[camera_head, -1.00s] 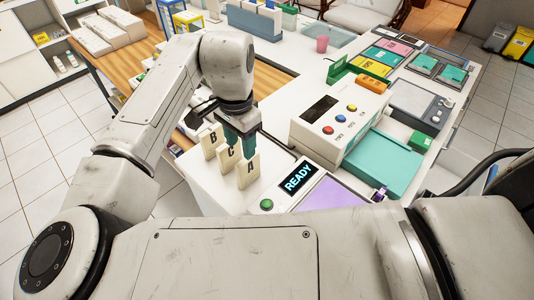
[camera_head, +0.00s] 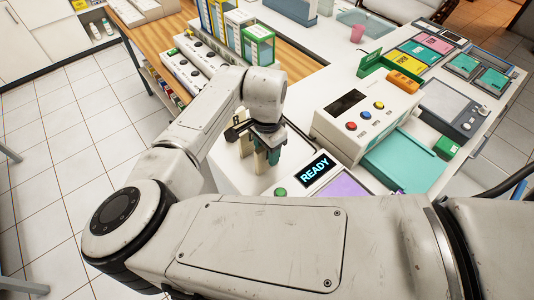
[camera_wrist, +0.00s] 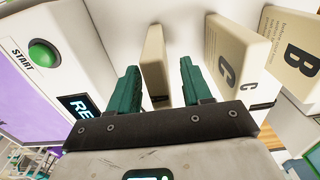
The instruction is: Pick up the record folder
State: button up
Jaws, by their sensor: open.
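Cream upright folders stand on the white counter. In the wrist view, one folder (camera_wrist: 154,62) is seen edge-on, the folder marked C (camera_wrist: 236,58) is to its right, and the folder marked B (camera_wrist: 292,52) is farther right. My gripper (camera_wrist: 161,75) has its two teal fingers spread, with the edge-on folder appearing between them. I cannot tell how deep the folder sits between the fingers, and no contact shows.
A console with a READY display (camera_head: 315,170) and green START button (camera_wrist: 43,54) stands close beside the folders. A white machine with coloured buttons (camera_head: 352,126) is behind it to the right. A wooden-topped bench (camera_head: 293,62) is behind the arm.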

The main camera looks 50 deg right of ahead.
jog(key=shift+f, duration=0.45)
grip_shut()
